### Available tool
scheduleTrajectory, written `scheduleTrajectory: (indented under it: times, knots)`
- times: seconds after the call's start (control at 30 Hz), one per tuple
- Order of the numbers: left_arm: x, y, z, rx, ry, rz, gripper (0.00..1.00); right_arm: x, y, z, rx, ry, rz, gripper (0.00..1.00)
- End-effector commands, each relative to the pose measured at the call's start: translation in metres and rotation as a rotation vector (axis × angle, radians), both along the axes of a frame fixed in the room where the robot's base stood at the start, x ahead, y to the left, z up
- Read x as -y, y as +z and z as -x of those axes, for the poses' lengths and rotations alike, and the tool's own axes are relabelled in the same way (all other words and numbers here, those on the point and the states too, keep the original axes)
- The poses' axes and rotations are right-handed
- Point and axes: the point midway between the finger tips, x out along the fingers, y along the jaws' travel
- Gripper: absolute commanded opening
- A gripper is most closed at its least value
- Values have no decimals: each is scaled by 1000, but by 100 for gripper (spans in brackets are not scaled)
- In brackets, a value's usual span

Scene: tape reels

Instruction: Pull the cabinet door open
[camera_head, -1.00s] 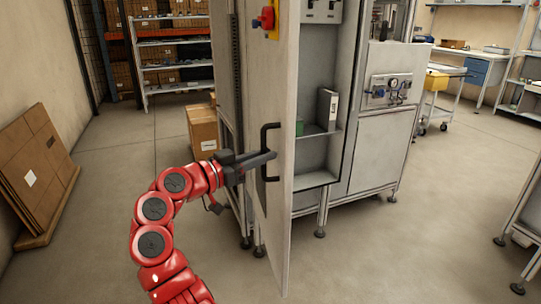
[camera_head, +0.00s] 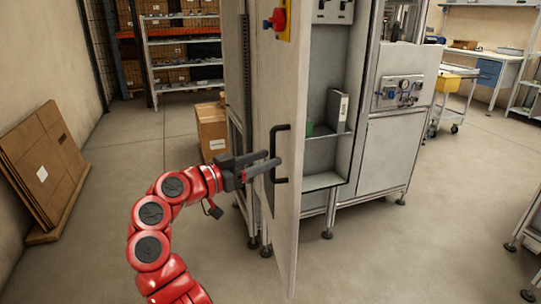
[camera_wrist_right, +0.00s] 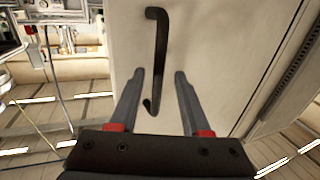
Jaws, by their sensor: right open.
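The cabinet door (camera_head: 266,90) is a tall pale panel that stands swung open, nearly edge-on in the head view. Its black bar handle (camera_head: 277,153) is on the door face, and it also shows in the right wrist view (camera_wrist_right: 159,60). My right gripper (camera_head: 275,165) is open beside the handle. In the wrist view its two fingers (camera_wrist_right: 157,78) point at the door face, with the lower end of the handle near the left finger. I cannot tell whether a finger touches the handle. The cabinet inside (camera_head: 325,160) shows shelves with a grey binder (camera_head: 338,110). My left gripper is not in view.
Cardboard boxes (camera_head: 211,130) stand behind the door. Flat brown panels (camera_head: 45,165) lean on the left wall.

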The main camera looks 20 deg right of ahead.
Motion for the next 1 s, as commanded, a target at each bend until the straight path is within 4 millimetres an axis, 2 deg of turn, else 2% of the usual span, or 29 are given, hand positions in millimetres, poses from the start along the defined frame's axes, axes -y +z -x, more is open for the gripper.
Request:
scheduleTrajectory:
  times: [0.3, 0.5, 0.7, 1.0]
  knots:
    - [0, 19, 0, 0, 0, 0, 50, -81, 3, 27, -2, 7, 2, 47]
    - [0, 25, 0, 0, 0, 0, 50, -121, 2, 41, 1, 4, 2, 47]
    - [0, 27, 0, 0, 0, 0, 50, -140, 2, 48, 3, 5, 1, 47]
    - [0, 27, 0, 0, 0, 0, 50, -143, 1, 49, 3, 4, 1, 47]
